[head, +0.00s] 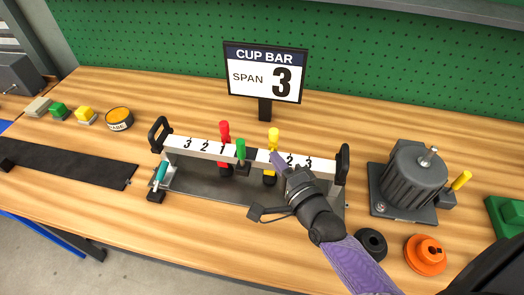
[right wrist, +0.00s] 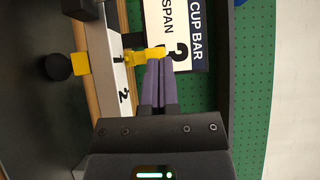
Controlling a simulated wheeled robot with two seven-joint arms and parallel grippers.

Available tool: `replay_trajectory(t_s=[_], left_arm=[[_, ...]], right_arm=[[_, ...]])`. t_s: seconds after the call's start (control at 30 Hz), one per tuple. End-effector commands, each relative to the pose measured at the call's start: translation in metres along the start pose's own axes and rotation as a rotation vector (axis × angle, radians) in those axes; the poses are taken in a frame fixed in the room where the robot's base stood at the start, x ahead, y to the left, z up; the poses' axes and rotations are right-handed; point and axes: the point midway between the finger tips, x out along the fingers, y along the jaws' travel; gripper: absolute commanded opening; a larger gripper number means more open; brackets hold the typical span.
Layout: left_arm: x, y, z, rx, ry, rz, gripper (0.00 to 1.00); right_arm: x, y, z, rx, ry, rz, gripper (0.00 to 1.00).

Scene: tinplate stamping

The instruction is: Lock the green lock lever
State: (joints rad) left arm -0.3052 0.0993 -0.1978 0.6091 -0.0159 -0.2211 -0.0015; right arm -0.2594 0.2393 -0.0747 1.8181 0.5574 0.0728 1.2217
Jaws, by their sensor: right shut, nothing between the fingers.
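The green lock lever (head: 241,150) stands upright at the middle of the white numbered bar (head: 205,148), between a red lever (head: 225,132) and a yellow lever (head: 274,138). My right gripper (head: 274,157) is shut and empty, with its fingertips by the yellow lever, to the right of the green one. In the right wrist view its purple fingers (right wrist: 156,58) reach the yellow lever (right wrist: 138,57); whether they touch it I cannot tell. The green lever does not show in that view. My left gripper is not in view.
A "CUP BAR SPAN 3" sign (head: 264,75) stands behind the bar. Black end handles (head: 342,165) rise at the bar's ends. A grey motor-like unit (head: 414,170), a black ring (head: 371,243) and an orange part (head: 426,252) lie to the right.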

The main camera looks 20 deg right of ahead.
Motion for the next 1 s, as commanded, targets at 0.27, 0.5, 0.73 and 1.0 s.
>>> replay_trajectory(t_s=[0.27,0.5,0.73,1.0], left_arm=[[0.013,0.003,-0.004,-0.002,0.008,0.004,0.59],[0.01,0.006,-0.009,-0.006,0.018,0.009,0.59],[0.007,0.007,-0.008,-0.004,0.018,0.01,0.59],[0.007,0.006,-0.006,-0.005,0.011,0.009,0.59]], right_arm=[[0.06,0.001,0.001,0.0,-0.001,-0.002,0.0],[0.077,-0.002,0.015,0.003,-0.002,0.002,0.0],[0.064,0.0,0.031,-0.001,-0.001,0.002,0.0],[0.062,0.0,0.032,-0.002,-0.001,0.001,0.0]])
